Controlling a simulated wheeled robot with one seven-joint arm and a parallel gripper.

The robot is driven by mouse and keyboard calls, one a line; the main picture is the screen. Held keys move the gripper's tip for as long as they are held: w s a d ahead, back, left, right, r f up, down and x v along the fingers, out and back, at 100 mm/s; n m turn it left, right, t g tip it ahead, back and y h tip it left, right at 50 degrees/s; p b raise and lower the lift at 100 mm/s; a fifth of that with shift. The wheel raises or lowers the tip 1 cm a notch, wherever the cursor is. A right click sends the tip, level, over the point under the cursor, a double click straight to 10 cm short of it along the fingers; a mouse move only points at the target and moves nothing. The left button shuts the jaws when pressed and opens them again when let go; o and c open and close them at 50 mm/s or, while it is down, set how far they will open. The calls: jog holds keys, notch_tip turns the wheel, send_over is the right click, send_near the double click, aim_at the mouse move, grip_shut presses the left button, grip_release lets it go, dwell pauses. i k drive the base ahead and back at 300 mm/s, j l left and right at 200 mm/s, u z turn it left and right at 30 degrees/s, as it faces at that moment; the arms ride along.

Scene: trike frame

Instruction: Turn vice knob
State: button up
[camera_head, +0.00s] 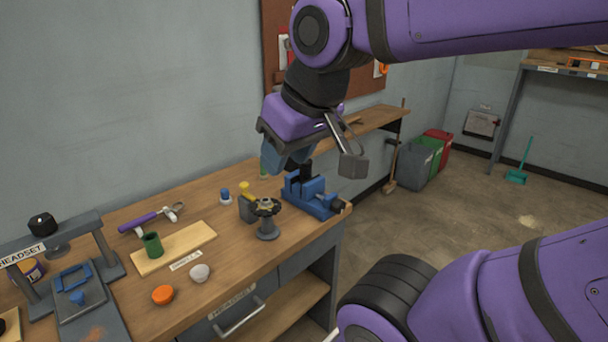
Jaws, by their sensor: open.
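The blue vice (318,198) is fixed near the right front corner of the wooden workbench. A dark upright part (306,173) shows on top of it, partly covered by my gripper; I cannot tell whether this is the knob. My gripper (311,166) hangs just above and behind the vice, pointing down. Its jaws are apart, with a blue-grey finger on the left and a grey block-ended finger on the right. I see nothing held. I cannot tell whether it touches the vice.
A dark round fixture (267,228) on a stand is left of the vice. A wooden board (190,240) with a green cylinder (153,245), an orange knob (163,295) and a white knob (200,273) lie further left. A grey headset press (90,230) stands at far left.

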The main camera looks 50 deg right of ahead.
aim_at(337, 206)
jog(key=k+z, duration=0.1)
jog(key=z, duration=1.65)
